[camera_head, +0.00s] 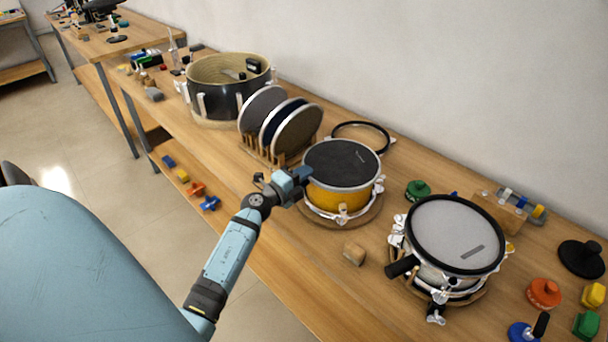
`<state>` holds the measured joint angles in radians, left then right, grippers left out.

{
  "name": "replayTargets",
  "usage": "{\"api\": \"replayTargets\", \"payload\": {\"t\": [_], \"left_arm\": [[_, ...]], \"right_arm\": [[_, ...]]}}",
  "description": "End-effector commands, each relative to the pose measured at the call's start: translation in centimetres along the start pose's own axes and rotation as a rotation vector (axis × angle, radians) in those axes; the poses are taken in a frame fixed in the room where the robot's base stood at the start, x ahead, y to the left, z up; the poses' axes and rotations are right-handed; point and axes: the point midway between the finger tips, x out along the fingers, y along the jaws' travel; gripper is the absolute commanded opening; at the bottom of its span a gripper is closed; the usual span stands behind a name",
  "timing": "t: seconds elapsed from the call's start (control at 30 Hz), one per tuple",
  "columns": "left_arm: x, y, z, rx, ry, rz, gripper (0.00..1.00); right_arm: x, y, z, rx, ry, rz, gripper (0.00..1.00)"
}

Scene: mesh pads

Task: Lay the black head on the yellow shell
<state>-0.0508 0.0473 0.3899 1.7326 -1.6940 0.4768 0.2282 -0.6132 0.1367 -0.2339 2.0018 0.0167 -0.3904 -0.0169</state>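The yellow shell (338,201) stands on a round wooden base in the middle of the workbench. The black head (345,160), a dark disc with a pale rim, lies over the top of the shell and looks about level. My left gripper (303,176) is at the left edge of the head, at rim height. Its fingers are small and dark here, so I cannot tell whether they are shut on the rim or just beside it. My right gripper is not in view.
A wooden rack (262,152) holds three discs left of the shell. A black hoop (362,136) lies behind it. A white-topped drum (455,235) stands to the right. A wooden block (353,253) lies in front. A large black shell (228,98) stands farther back.

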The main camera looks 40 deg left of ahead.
Motion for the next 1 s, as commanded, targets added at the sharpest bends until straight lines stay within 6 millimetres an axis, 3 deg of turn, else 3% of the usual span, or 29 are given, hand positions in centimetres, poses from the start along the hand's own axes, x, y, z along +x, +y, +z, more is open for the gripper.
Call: {"api": "replayTargets", "payload": {"t": [0.03,0.23,0.27,0.3,0.7,1.0], "left_arm": [[-0.6,2.0,-0.5,-0.008,0.009,0.032,0.31],[-2.9,1.8,-0.5,-0.006,0.009,0.030,0.31],[-3.5,1.8,-0.5,-0.005,0.008,0.030,0.32],[-4.4,1.8,-0.5,-0.005,0.007,0.028,0.41],[-12.5,0.2,-0.2,0.002,0.001,0.004,0.41],[-14.1,-0.3,-0.2,0.002,0.001,-0.003,0.41]], "right_arm": [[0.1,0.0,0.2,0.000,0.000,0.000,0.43],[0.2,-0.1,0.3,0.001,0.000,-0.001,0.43],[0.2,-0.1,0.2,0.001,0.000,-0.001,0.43],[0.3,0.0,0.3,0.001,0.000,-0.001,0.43],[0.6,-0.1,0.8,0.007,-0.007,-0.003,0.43],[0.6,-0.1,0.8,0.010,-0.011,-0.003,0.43]]}}
